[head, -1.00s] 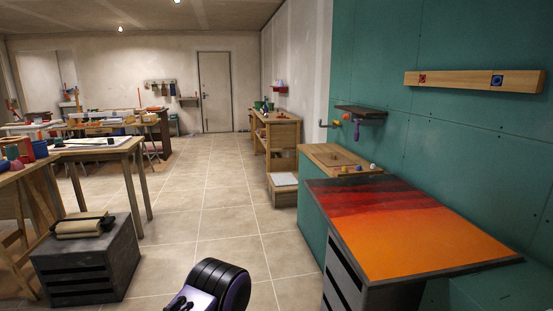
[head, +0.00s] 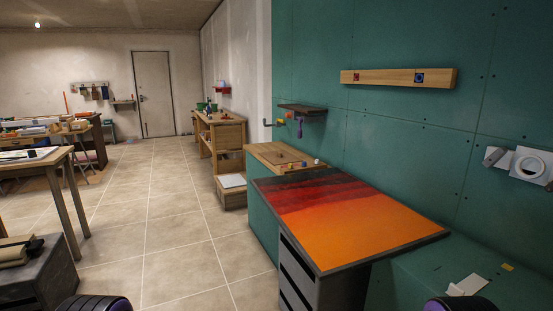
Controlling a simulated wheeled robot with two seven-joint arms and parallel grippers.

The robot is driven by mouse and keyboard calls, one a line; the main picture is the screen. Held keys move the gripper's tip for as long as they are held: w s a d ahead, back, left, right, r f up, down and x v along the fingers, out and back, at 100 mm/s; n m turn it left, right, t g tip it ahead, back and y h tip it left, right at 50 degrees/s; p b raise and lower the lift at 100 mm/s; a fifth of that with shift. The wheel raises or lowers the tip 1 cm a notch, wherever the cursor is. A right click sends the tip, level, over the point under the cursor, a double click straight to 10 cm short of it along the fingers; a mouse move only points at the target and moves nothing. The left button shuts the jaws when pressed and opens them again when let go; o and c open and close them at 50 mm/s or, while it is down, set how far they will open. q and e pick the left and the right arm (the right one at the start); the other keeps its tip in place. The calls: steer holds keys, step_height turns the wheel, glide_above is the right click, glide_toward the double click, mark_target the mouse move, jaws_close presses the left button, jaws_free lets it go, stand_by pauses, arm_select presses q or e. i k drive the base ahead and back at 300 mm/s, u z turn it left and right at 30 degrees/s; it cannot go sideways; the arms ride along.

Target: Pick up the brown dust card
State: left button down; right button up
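I cannot make out a brown dust card for certain in the head view. Only black and purple parts of my own body show at the bottom edge, one left of centre and one at the right. Neither gripper is in view.
A cabinet with a red-to-orange top (head: 350,225) stands at centre right against the green wall. A wooden bench (head: 219,133) is farther back. A grey box (head: 45,280) stands at lower left. The tiled floor (head: 165,215) between is clear.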

mark_target(276, 158)
steer(key=u, duration=0.9)
steer(key=i, duration=4.9)
steer(key=z, duration=2.2)
